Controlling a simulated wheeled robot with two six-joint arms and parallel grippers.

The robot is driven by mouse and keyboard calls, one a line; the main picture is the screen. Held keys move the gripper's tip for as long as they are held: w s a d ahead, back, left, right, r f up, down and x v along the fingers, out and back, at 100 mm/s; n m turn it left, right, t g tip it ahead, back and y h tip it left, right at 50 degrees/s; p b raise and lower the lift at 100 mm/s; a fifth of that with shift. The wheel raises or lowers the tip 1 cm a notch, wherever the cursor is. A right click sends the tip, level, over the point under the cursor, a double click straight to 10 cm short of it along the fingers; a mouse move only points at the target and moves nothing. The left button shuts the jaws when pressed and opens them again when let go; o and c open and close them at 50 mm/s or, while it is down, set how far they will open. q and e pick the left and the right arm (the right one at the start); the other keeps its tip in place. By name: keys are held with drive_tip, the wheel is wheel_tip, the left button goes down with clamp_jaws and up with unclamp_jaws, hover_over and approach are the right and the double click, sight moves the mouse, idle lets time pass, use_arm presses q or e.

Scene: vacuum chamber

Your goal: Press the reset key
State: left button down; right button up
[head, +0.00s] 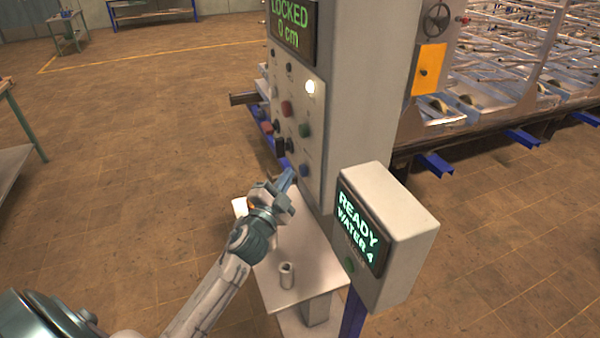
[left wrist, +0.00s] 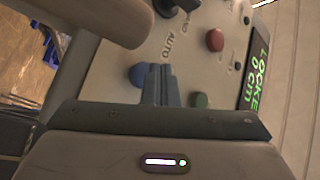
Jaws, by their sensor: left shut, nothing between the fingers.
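The control panel (head: 295,120) on the grey column carries a red button, a green button (head: 305,130), a blue button (head: 304,171), black knobs and a lit white lamp. No label reading reset is legible, so I cannot tell for sure which one is the reset key. My left gripper (head: 288,180) is shut and empty, close in front of the panel's lower part, near the blue button. In the left wrist view its fingertips (left wrist: 160,72) overlap the right edge of the blue button (left wrist: 138,75); I cannot tell whether they touch. My right gripper is not in view.
The display (head: 292,28) above the panel reads LOCKED 0 cm. A grey box (head: 405,225) to the right shows READY WATER 4. A small pale table (head: 300,255) with a metal cup (head: 287,275) stands below my left gripper. Open floor lies to the left.

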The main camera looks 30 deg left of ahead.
use_arm(q)
drive_tip(key=s+a+b, duration=0.3)
drive_tip(key=b, duration=0.1)
drive_tip(key=shift+s+a+b, duration=0.15)
drive_tip(key=shift+s+b, duration=0.2)
drive_tip(key=shift+s, duration=0.05)
idle(0.8)
